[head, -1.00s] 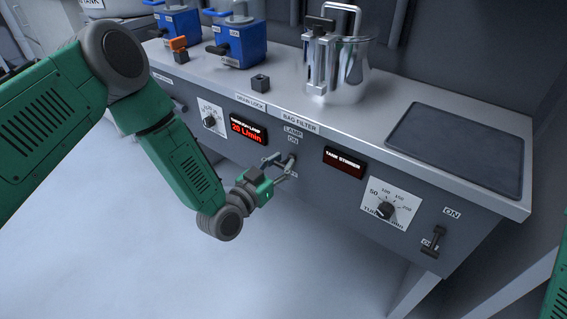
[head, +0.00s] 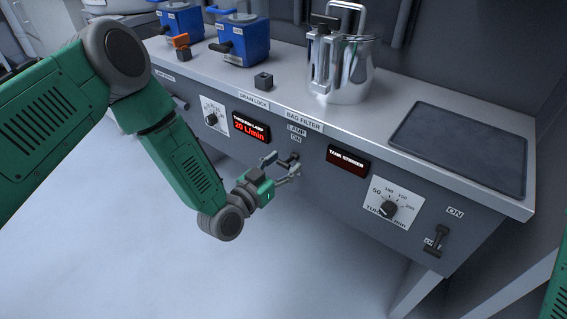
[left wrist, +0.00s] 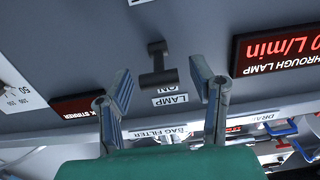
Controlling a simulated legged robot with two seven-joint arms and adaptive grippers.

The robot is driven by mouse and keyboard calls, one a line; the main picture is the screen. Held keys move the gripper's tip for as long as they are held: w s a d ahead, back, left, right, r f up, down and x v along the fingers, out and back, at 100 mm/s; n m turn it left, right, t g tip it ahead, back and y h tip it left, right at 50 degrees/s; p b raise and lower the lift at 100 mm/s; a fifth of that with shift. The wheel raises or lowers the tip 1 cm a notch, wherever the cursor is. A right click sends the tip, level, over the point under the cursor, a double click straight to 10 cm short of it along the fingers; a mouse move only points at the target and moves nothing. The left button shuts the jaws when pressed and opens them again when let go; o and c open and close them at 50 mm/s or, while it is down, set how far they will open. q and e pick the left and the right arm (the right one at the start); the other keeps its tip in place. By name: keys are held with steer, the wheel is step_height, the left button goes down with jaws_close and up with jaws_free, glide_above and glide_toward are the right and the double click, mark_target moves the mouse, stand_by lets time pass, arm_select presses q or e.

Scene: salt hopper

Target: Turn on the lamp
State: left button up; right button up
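The lamp switch (left wrist: 158,64) is a dark T-shaped lever on the grey front panel, beside the LAMP ON label (left wrist: 170,95). The wrist picture is upside down. In the head view the switch (head: 293,157) is partly hidden by my fingers, below its label (head: 296,133). My left gripper (head: 287,162) is open and empty, with its fingertips close to the panel around the switch. In the left wrist view, the fingers (left wrist: 163,86) stand apart on either side of the lever, with gaps visible. I cannot tell whether they touch it. My right gripper is out of view.
A red flow display (head: 251,131) is left of the switch, and the tank stirrer display (head: 347,159) is right of it. A dial (head: 389,207) and another lever switch (head: 437,240) are farther right. A metal jug (head: 345,68) and blue units (head: 242,42) stand on the counter.

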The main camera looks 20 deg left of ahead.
arm_select(q)
steer(key=v, duration=1.2)
steer(key=p+x, duration=0.4)
steer(key=x, duration=0.8)
steer(key=shift+w, duration=0.15)
stand_by(0.4)
jaws_close()
